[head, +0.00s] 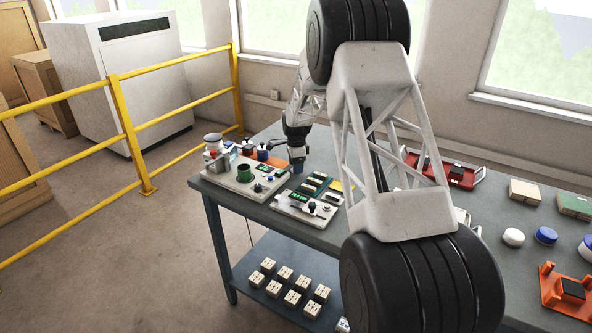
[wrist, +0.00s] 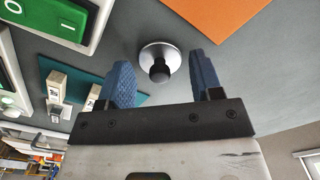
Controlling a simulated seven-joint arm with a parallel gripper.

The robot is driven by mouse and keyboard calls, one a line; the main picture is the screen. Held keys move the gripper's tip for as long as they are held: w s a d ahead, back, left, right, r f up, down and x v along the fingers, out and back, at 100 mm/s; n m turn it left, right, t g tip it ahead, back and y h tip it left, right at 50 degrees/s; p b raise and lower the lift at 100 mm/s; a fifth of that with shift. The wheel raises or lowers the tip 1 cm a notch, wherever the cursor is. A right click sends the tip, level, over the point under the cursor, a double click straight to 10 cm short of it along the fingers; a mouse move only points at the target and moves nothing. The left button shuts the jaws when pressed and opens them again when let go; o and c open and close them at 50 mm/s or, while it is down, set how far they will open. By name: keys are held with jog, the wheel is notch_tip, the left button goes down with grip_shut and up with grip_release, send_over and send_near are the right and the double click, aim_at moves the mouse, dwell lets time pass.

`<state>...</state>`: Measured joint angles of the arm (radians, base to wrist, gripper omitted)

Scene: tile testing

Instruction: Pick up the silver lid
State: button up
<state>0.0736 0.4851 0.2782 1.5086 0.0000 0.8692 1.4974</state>
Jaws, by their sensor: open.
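The silver lid (wrist: 148,51) is a small round disc with a black knob, lying on the grey table in the wrist view. My gripper (wrist: 161,62) is open, with one blue finger on each side of the lid. The fingers appear apart from it, and nothing is held. How high the fingertips are above the table is hard to tell. In the head view my gripper (head: 297,168) is over the far left part of the table, and I cannot make out the lid there.
An orange sheet (wrist: 215,15) and a teal sheet (wrist: 128,98) lie near the lid. A panel with a green switch (wrist: 55,18) is at the upper left. In the head view, device boards (head: 243,181) stand close to my gripper. A yellow railing (head: 120,118) stands left of the table.

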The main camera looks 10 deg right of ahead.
jog(key=shift+f, duration=0.2)
dwell(0.4)
jog(key=c, duration=0.7)
jog(key=shift+o, duration=0.2)
jog(key=shift+r, duration=0.75)
notch_tip(320, 180, up, 2)
jog(key=shift+r, duration=0.1)
jog(key=s, duration=0.5)
jog(key=s+r, duration=0.1)
jog(key=s, duration=0.4)
jog(key=s+a, duration=0.1)
jog(key=s, duration=0.5)
jog(key=shift+a+r, duration=0.1)
jog(key=shift+r, duration=0.05)
